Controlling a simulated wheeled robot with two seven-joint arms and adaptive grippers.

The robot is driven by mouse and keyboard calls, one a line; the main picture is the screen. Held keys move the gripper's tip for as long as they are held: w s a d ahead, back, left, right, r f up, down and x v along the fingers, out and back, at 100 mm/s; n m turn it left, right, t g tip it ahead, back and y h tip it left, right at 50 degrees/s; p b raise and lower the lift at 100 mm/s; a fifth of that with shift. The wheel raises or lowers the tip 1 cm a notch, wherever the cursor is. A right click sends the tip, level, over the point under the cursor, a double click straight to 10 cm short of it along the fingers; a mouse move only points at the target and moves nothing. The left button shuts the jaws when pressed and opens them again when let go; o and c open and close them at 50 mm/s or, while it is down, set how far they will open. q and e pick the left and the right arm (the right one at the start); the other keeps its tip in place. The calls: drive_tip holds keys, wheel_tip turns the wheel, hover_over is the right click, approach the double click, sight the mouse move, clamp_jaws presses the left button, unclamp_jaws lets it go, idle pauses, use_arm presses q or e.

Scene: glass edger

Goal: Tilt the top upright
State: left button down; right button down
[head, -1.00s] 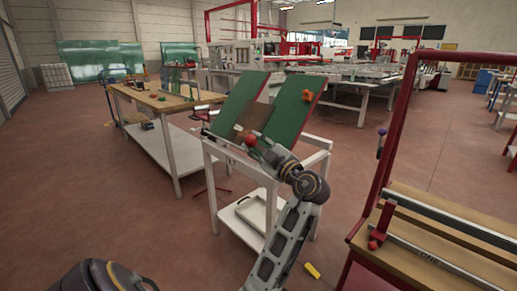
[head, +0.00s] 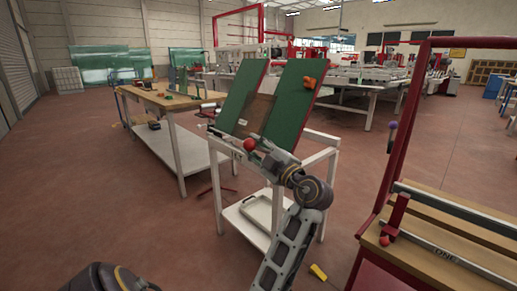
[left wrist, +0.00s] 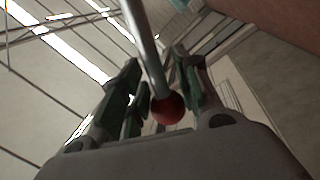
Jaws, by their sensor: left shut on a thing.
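The top (head: 290,103) is two green panels with a brown strip between them, tilted steeply on a white frame (head: 322,140). An orange piece (head: 309,83) sits at the right panel's upper edge. My left gripper (head: 257,150) is at the lower front of the top, shut on a lever with a red ball knob (head: 249,145). In the left wrist view, the grey lever shaft (left wrist: 146,45) runs between the fingers (left wrist: 158,88), and the red knob (left wrist: 167,108) sits close to the palm. My right gripper is not in view.
A wooden workbench (head: 170,101) stands to the left. A red-framed bench (head: 440,212) stands close on the right. A white tray (head: 262,212) lies on the frame's lower shelf, and a yellow item (head: 318,272) is on the floor. Open floor lies behind right.

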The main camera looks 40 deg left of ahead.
use_arm(q)
drive_tip(key=s+f+n+g+b, duration=0.1)
drive_tip(key=s+f+n+b, duration=0.1)
drive_tip(key=f+n, duration=0.3)
wheel_tip(320, 180, down, 4)
drive_tip(key=shift+s+a+f, duration=0.15)
drive_tip(key=shift+s+f, duration=0.05)
drive_tip(key=shift+s, duration=0.55)
drive_tip(key=shift+f, duration=0.15)
drive_tip(key=c, duration=1.1)
unclamp_jaws()
drive_tip(key=shift+b, duration=0.3)
drive_tip(key=shift+o, duration=0.3)
drive_tip(key=shift+s, duration=0.1)
drive_tip(key=shift+r, duration=0.2)
